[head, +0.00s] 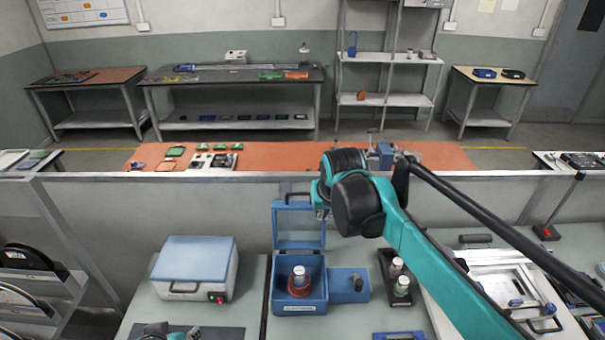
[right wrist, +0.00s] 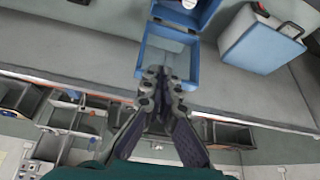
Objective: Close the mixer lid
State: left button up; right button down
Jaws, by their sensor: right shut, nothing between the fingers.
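The blue mixer (head: 300,306) stands on the bench with its lid (head: 299,241) open, raised upright at the back. Inside the mixer is a reddish holder with a white-capped container (head: 299,277). My right gripper (head: 322,212) is at the upper right edge of the lid, partly hidden by its own arm. In the right wrist view my right gripper (right wrist: 161,75) is shut and empty, its tips at the outer edge of the lid (right wrist: 168,58). Whether they touch cannot be told. A part of my left arm, with the gripper (head: 165,331) unclear, shows at the bottom left.
A white box with a blue top (head: 194,262) stands left of the mixer. A dark rack with capped bottles (head: 402,287) is at its right. A white framed tray (head: 507,276) lies further right. A low grey partition (head: 150,205) runs behind the bench.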

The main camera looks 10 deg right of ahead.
jog(key=w+r+m+g+p, duration=0.1)
jog(key=w+r+p, duration=0.2)
jog(key=w+p, duration=1.2)
jog(key=w+f+b, duration=0.7)
jog(key=w+f, duration=0.3)
jog(key=shift+h, duration=0.3)
jog(key=s, duration=0.2)
jog(key=s+a, duration=0.1)
jog(key=s, duration=0.1)
jog(key=shift+s+p, duration=0.3)
jog(key=shift+s, duration=0.05)
jog(key=shift+w+f+g, duration=0.1)
jog(key=shift+w+g, duration=0.05)
jog(key=shift+g, duration=0.15)
jog(key=shift+s, duration=0.25)
